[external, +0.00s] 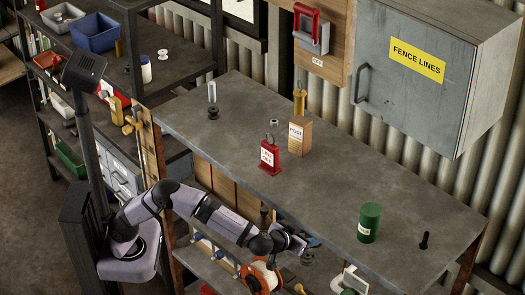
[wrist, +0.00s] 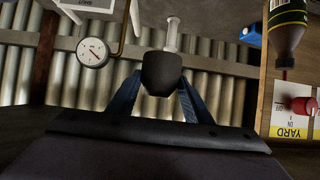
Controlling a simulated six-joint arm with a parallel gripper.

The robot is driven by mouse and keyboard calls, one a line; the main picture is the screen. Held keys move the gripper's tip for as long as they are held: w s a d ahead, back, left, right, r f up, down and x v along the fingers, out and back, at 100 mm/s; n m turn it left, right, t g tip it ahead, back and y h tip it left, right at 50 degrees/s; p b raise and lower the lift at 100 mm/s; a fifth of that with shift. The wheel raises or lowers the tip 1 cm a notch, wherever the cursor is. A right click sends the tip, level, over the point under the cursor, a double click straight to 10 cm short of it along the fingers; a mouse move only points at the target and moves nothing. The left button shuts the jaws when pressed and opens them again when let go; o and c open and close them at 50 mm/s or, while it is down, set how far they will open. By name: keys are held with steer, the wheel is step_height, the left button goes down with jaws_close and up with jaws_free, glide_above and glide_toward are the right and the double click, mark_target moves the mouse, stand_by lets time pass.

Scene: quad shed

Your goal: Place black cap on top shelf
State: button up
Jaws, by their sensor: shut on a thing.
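My gripper (external: 290,241) is low at the front edge of the grey bench top (external: 310,165), by the open lower shelves. In the wrist view my gripper (wrist: 161,84) has its two blue fingers on either side of a dark, rounded piece, which looks like the black cap (wrist: 162,70). The fingers are shut on it. A pale cylinder (wrist: 172,32) shows just beyond the cap; whether they touch I cannot tell. In the external view the cap is too small and dark to make out at the gripper.
An orange reel (external: 263,276) is below my gripper. A gauge (wrist: 93,52) and a dark bottle (wrist: 287,35) flank the wrist view.

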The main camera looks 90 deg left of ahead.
steer(key=s+d+r+m+t+h+p, duration=0.15)
steer(key=s+d+r, duration=0.3)
steer(key=d, duration=0.45)
steer(key=s+d+r+m+t+h+p, duration=0.15)
steer(key=s+d+r, duration=0.3)
steer(key=d, duration=0.55)
steer(key=s+a+r+n+g+y+p, duration=0.3)
steer(key=a+r+p, duration=0.4)
steer(key=a+r, duration=0.65)
steer(key=s+a+r+n+g+y+p, duration=0.25)
steer(key=s+a+r+n, duration=0.2)
steer(key=a, duration=0.55)
steer(key=s+a+r+n+g+y+p, duration=0.1)
steer(key=s+a+r+n+g+p, duration=0.25)
steer(key=a, duration=0.75)
steer(key=b, duration=0.1)
glide_above(247, 102)
steer(key=shift+m+g, duration=0.4)
steer(key=shift+f, duration=5.6)
steer(key=shift+f, duration=0.1)
